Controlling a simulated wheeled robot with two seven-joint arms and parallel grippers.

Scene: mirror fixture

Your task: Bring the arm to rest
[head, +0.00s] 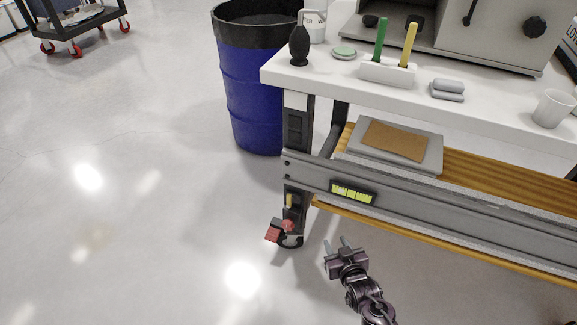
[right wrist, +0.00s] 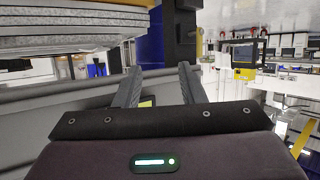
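My right gripper (head: 336,242) is in the head view at the lower middle, in front of the white workbench (head: 480,113) and below its grey lower beam (head: 430,216). Its two fingers stand apart with nothing between them. The right wrist view also shows both fingers of the gripper (right wrist: 160,72) spread and empty, with a grey surface behind them. The forearm runs down to the bottom edge of the head view. My left arm and gripper are not in view.
A blue barrel (head: 252,95) stands behind the bench's left end. The bench top holds a black blower (head: 299,46), a brush holder (head: 387,72) and a white cup (head: 553,108). Open floor lies left.

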